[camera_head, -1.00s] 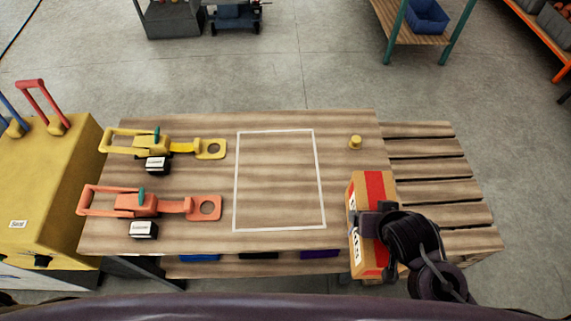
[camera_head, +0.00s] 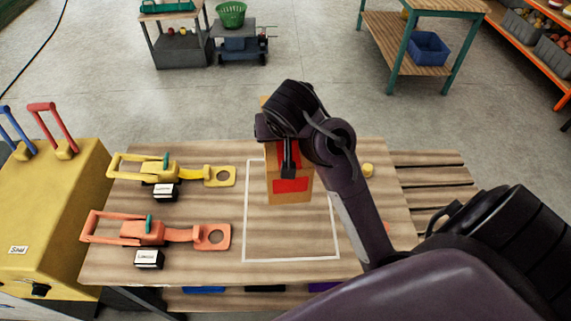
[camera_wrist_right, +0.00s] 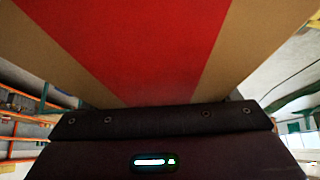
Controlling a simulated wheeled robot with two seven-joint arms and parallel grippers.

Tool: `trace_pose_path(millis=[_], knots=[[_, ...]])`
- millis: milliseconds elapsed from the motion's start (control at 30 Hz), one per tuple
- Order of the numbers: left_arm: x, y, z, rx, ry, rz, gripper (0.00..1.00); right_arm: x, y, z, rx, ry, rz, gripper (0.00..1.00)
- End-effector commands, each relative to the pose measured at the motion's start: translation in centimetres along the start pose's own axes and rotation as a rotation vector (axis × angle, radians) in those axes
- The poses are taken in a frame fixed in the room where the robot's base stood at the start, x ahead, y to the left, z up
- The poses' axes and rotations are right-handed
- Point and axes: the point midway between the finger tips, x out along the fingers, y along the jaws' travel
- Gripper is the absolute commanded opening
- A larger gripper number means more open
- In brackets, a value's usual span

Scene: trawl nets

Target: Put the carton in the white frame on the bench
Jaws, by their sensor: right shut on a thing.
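The carton (camera_head: 290,187) is brown with red bands. In the head view it is in my right gripper (camera_head: 289,165), over the upper part of the white frame (camera_head: 246,225). I cannot tell whether its base touches the bench (camera_head: 205,270). The frame is a white outline on the wooden bench top, and my right arm covers part of its right side. In the right wrist view the carton (camera_wrist_right: 140,40) fills the upper middle, close against the gripper. The fingertips are hidden there. My left gripper is not in view.
A yellow tool (camera_head: 190,172) and an orange tool (camera_head: 165,232) lie left of the frame. A yellow cabinet (camera_head: 50,210) stands at the left, a slatted pallet (camera_head: 430,175) at the right.

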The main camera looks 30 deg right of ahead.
Motion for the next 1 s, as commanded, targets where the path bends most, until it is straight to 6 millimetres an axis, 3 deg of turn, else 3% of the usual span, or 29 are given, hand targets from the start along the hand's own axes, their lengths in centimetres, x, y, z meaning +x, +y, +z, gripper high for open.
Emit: trace_pose_path(millis=[100, 233, 700, 1000], knots=[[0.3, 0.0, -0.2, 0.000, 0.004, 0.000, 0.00, -0.9, 0.6, -1.2, 0.045, 0.000, 0.023, 0.35], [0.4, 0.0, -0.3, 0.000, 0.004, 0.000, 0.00, -0.1, 1.0, -0.8, 0.058, -0.006, 0.038, 0.35], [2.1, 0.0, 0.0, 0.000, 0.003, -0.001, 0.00, 9.7, 1.1, 5.5, 0.051, -0.003, 0.040, 0.35], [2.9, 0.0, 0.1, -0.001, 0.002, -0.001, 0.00, 12.5, 0.9, 7.3, 0.057, -0.002, 0.035, 0.35]])
